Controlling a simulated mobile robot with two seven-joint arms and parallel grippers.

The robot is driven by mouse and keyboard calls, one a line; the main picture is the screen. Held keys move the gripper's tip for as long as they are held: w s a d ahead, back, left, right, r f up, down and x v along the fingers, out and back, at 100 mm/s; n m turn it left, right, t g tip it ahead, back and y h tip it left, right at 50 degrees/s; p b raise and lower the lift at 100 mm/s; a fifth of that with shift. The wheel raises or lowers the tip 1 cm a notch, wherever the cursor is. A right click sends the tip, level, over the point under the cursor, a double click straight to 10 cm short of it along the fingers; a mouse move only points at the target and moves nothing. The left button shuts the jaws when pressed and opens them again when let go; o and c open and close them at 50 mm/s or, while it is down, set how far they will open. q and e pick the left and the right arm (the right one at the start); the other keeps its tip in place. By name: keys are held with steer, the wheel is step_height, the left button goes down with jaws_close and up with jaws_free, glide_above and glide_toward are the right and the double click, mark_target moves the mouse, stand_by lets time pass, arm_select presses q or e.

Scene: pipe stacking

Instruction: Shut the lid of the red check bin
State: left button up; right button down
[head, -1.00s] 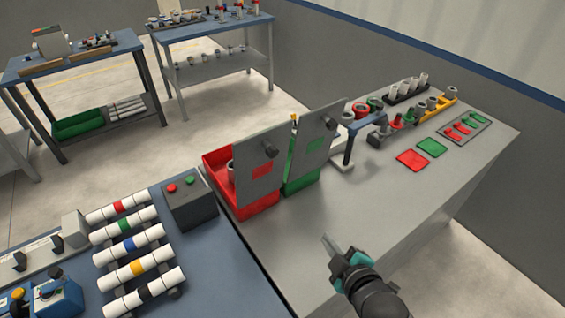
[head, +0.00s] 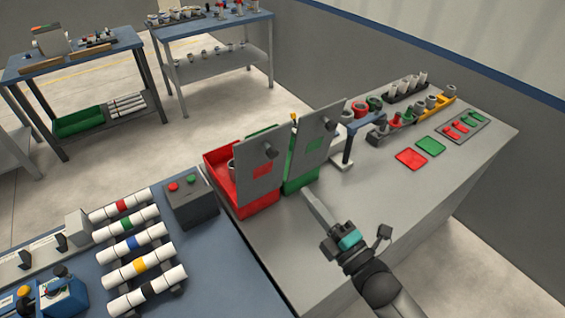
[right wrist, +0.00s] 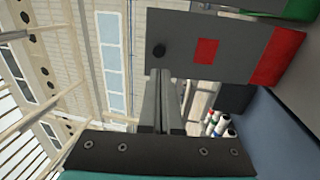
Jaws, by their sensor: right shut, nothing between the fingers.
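The red check bin (head: 218,163) stands at the near left corner of the grey bench. Its grey lid (head: 248,188) stands open and steep, with a red square and a dark knob on the side facing me. The lid also fills the upper part of the right wrist view (right wrist: 185,28), where the knob (right wrist: 158,51) shows just beyond my fingertips. My right gripper (head: 307,193) is shut and empty, in front of the bins and right of the red lid. Contact with the lid cannot be told. My left gripper is out of view.
A green bin (head: 298,183) with its own raised grey lid (head: 318,135) stands right beside the red one. A dark button box (head: 191,202) and white banded pipes (head: 140,245) are on the blue table at left. The bench front is clear.

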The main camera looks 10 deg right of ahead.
mark_target(275, 154)
steer(key=p+x, duration=0.1)
steer(key=x, duration=0.9)
steer(key=shift+w+a, duration=0.1)
steer(key=shift+w, duration=0.05)
steer(key=shift+w+a+r, duration=0.25)
steer(key=shift+w+r, duration=0.05)
steer(key=shift+w, duration=0.25)
steer(key=w+a+b, duration=0.2)
steer(key=w+a, duration=0.1)
steer(key=w, duration=0.4)
steer(key=w+a+r+g+b, duration=0.1)
steer(key=w+a+b, duration=0.2)
steer(key=w, duration=0.5)
steer(key=shift+r+g+h, duration=0.25)
steer(key=shift+g+h, duration=0.05)
steer(key=shift+a, duration=0.1)
